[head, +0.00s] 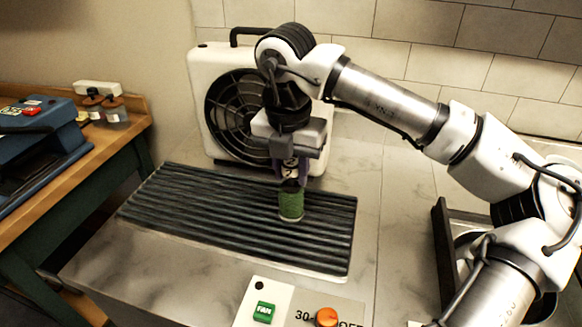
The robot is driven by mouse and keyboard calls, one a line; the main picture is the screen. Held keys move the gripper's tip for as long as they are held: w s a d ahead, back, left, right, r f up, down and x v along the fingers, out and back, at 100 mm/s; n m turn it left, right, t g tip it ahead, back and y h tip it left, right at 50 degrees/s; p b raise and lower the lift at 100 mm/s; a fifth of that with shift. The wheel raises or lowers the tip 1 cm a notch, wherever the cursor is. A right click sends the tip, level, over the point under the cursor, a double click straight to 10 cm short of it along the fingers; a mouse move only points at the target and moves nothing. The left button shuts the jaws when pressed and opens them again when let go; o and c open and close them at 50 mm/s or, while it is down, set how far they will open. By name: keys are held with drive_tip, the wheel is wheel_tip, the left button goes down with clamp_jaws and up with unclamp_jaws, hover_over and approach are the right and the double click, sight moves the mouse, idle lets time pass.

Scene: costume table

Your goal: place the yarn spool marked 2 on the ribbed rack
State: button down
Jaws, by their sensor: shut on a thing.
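My gripper (290,155) points down over the ribbed rack, shut on a purple yarn spool (291,172). A pale patch with a dark mark shows on the purple spool; it looks like a 2 but is small. A green spool (291,204) with a pale lower rim stands upright on the rack, directly below the purple one in the picture. I cannot tell whether the two touch or one is behind the other. The dark ribbed rack (200,205) lies flat on the grey counter. The gripper hides the purple spool's upper part.
A white box fan (200,75) stands behind the rack, close to my gripper. A panel with a green FAN button (264,312) and an orange knob (326,317) is at the front. A wooden bench (120,150) is at left. The rack's left half is bare.

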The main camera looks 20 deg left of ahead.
drive_tip(key=shift+f+b, duration=0.5)
idle(0.4)
drive_tip(key=c, duration=0.6)
unclamp_jaws()
drive_tip(key=shift+r, duration=0.15)
drive_tip(key=shift+r+p, duration=2)
drive_tip(key=shift+r, duration=1.4)
drive_tip(key=shift+f, duration=0.1)
